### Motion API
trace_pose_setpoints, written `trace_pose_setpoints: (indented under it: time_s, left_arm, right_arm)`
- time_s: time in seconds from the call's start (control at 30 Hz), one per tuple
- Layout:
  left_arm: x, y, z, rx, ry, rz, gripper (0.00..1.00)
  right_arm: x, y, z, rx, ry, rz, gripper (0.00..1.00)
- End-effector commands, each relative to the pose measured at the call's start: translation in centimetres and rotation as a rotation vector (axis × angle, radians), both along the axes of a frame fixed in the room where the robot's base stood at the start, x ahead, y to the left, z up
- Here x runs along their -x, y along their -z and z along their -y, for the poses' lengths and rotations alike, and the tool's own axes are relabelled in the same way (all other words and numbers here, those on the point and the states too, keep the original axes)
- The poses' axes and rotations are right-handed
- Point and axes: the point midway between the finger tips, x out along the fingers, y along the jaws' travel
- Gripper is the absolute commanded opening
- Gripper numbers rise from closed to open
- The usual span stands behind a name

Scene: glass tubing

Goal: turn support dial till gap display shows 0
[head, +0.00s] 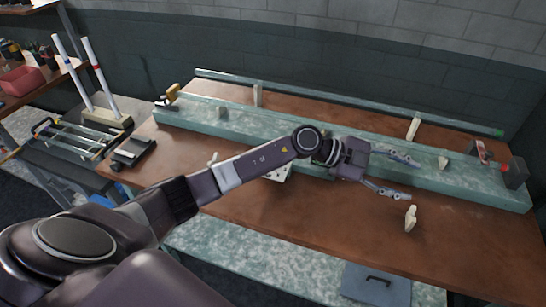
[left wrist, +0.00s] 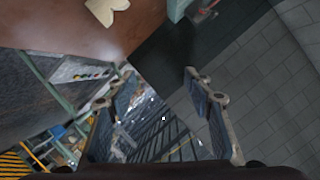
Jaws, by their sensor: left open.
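My left gripper (head: 410,179) is open and empty over the right part of the brown bench, with its fingers spread. It also shows open in the left wrist view (left wrist: 160,78), with nothing between the fingers. I cannot pick out the dial or a readable gap display. My right gripper is out of view.
A long green marbled rail (head: 225,118) runs along the bench (head: 300,222). The front bench is mostly clear.

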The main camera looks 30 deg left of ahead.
Motion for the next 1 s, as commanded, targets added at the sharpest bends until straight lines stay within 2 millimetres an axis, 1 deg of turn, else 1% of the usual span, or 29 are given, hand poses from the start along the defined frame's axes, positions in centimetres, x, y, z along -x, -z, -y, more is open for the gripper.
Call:
trace_pose_setpoints:
  time_s: [0.03, 0.07, 0.1, 0.17, 0.2, 0.23, 0.27, 0.3, 0.37, 0.4, 0.5, 0.6, 0.67, 0.77, 1.0]
  left_arm:
    - [-0.8, 1.6, -2.4, -0.120, 0.014, -0.050, 0.47]
    - [-1.0, 2.8, -4.0, -0.193, 0.018, -0.094, 0.47]
    - [-1.3, 4.3, -6.5, -0.293, 0.014, -0.156, 0.47]
    - [-1.7, 5.9, -11.0, -0.439, -0.017, -0.256, 0.47]
    - [-1.9, 6.6, -14.4, -0.533, -0.053, -0.327, 0.47]
    - [-1.9, 7.0, -17.0, -0.599, -0.084, -0.381, 0.47]
    - [-1.8, 7.1, -19.5, -0.660, -0.121, -0.433, 0.47]
    - [-1.6, 7.1, -22.8, -0.734, -0.174, -0.501, 0.47]
    - [-1.1, 6.6, -27.2, -0.826, -0.253, -0.593, 0.47]
    - [-0.7, 6.1, -29.7, -0.874, -0.305, -0.648, 0.47]
    - [0.4, 4.9, -34.2, -0.956, -0.405, -0.749, 0.47]
    - [1.1, 4.3, -36.3, -0.995, -0.457, -0.802, 0.47]
    - [1.3, 4.5, -36.7, -1.003, -0.469, -0.816, 0.47]
    - [1.4, 5.6, -36.7, -1.005, -0.468, -0.820, 0.47]
    - [1.4, 9.4, -36.6, -1.002, -0.466, -0.817, 0.47]
  right_arm:
    - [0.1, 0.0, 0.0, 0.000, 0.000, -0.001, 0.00]
    - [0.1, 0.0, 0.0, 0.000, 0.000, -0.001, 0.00]
    - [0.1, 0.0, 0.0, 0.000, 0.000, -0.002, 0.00]
    - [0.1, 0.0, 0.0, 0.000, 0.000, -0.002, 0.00]
    - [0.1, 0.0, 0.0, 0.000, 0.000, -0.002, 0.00]
    - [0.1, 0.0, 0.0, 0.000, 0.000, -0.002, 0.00]
    - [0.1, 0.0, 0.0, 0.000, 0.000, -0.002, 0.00]
    - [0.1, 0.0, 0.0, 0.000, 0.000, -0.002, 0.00]
    - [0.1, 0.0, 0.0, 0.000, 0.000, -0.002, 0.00]
    - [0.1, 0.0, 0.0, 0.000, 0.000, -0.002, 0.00]
    - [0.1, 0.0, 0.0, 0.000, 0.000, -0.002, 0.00]
    - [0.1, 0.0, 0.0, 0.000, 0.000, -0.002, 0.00]
    - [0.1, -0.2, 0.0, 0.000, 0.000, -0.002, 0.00]
    - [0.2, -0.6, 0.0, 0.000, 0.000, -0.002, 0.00]
    - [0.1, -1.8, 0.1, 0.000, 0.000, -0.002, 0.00]
